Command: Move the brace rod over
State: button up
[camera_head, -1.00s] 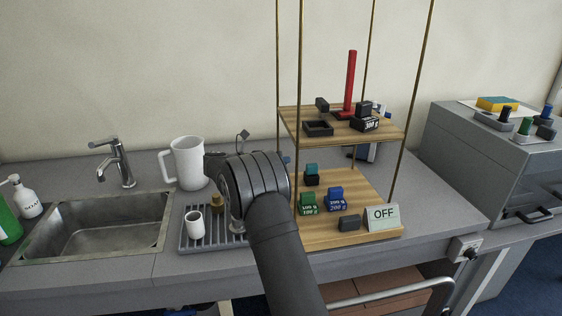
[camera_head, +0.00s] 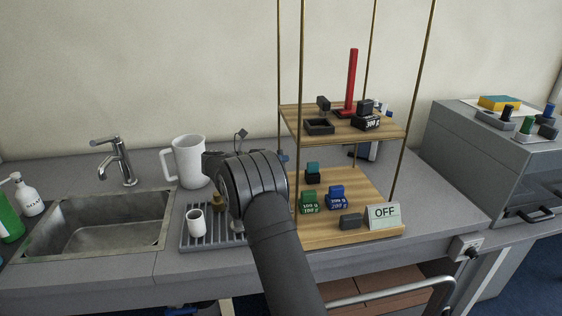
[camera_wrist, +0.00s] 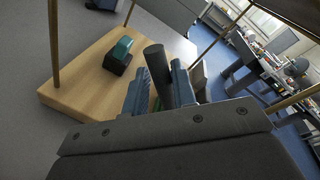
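A dark grey round rod (camera_wrist: 157,62) stands out between the two blue-grey fingers of my gripper (camera_wrist: 160,92) in the wrist view. The fingers lie close along both sides of it and appear shut on it; its lower end is hidden. I take it to be the brace rod, but no label shows. In the head view my wrist hides most of the gripper; a small blue finger part (camera_head: 284,157) shows at the left edge of the wooden rack (camera_head: 370,232). A red post (camera_head: 351,80) stands upright on the upper shelf (camera_head: 385,133).
Thin brass uprights (camera_head: 300,60) surround both shelves. Green (camera_head: 309,203) and blue (camera_head: 336,199) weights, a teal-topped block (camera_head: 312,171) and an OFF sign (camera_head: 383,216) occupy the lower shelf. A white jug (camera_head: 190,160) and cup (camera_head: 196,222) stand left of my wrist.

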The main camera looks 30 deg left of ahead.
jog(key=v, duration=1.6)
jog(key=shift+s, duration=0.2)
jog(key=shift+a+f, duration=0.1)
jog(key=shift+a, duration=0.05)
jog(key=x, duration=1.7)
jog(key=shift+w, duration=0.15)
dwell(0.8)
